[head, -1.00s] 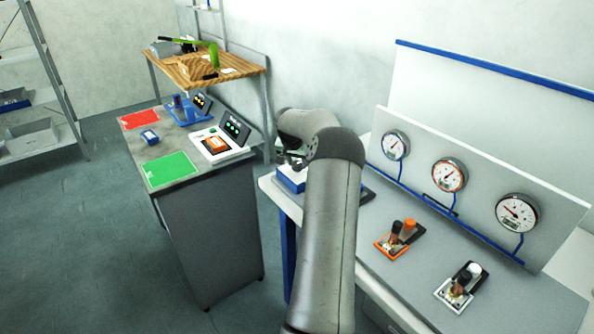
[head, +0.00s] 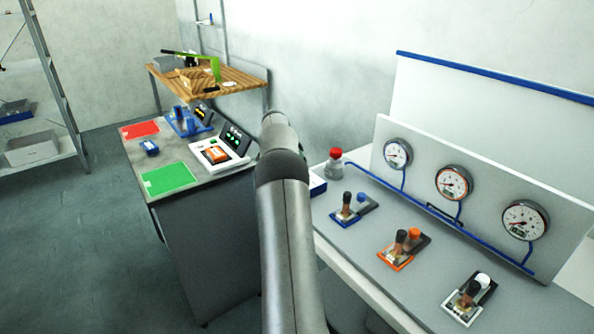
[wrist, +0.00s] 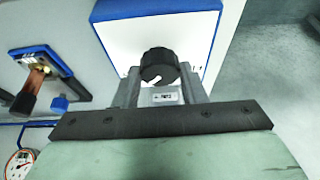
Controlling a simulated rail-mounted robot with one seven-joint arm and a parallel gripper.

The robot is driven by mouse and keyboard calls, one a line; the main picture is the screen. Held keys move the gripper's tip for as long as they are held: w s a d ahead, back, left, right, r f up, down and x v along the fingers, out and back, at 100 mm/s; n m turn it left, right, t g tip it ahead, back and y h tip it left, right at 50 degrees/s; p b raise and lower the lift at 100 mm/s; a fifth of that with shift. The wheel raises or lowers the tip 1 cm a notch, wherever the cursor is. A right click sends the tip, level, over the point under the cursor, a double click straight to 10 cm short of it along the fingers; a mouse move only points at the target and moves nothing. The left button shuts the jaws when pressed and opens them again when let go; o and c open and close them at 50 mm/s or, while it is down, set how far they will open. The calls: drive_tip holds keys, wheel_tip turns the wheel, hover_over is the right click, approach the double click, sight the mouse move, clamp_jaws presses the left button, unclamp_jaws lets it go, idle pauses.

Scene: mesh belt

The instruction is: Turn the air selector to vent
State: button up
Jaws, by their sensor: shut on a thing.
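The air selector is a black round knob (wrist: 158,64) with a white pointer mark, on a white box with blue edges (wrist: 160,10). In the wrist view my gripper (wrist: 160,76) has one finger on each side of the knob and is shut on it. The pointer slants toward the lower part of the picture. A small label (wrist: 164,97) shows between the fingers, too small to read surely. In the head view part of the blue-edged box (head: 317,186) shows beside my arm, which hides the knob and my gripper.
Blue (head: 347,218), orange (head: 396,258) and white-framed (head: 461,311) lever units stand on the grey bench below gauges (head: 453,183). A red-capped bottle (head: 335,165) stands near the box. A side cabinet (head: 205,240) is left of my arm.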

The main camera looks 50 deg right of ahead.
drive_tip(key=shift+f, duration=0.1)
idle(0.3)
drive_tip(key=o, duration=1)
drive_tip(key=v, duration=1.7)
drive_tip(key=shift+w+r+b, duration=0.15)
drive_tip(key=shift+r+b, duration=0.1)
drive_tip(key=shift+b, duration=0.15)
